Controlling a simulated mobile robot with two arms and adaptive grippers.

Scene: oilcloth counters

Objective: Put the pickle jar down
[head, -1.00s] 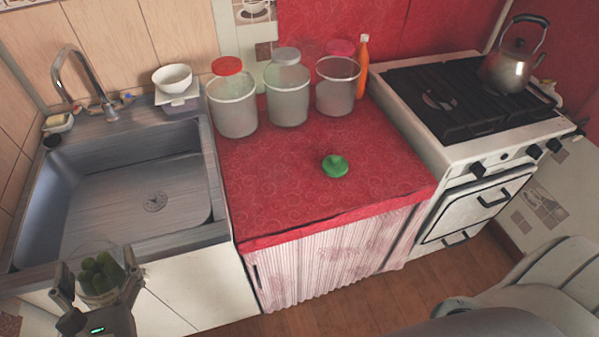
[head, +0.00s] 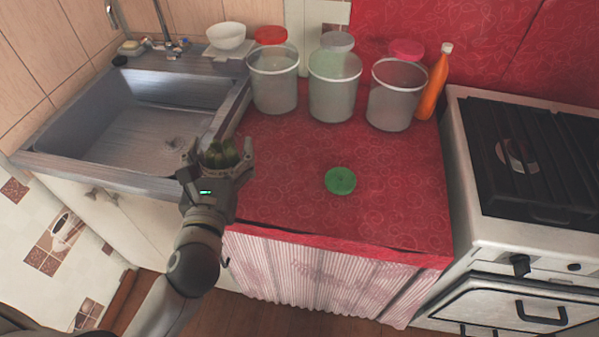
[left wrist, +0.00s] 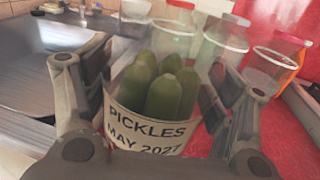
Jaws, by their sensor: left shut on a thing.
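The pickle jar is clear, filled with green pickles (head: 220,153) and open at the top. In the left wrist view the jar (left wrist: 150,130) bears a label reading "PICKLES MAY 2027" and stands roughly upright between my fingers. My left gripper (head: 218,158) is shut on it, near the sink's right rim and the left edge of the red counter (head: 300,205). I cannot tell whether the jar's base touches the counter. A green lid (head: 340,181) lies on the counter, right of the jar. My right gripper is not in view.
Three clear containers stand at the back of the counter: left (head: 272,85), middle (head: 334,92) and right (head: 396,100). An orange bottle (head: 434,85) stands beside them. The sink (head: 60,160) is left, the stove (head: 480,225) right. The counter around the lid is clear.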

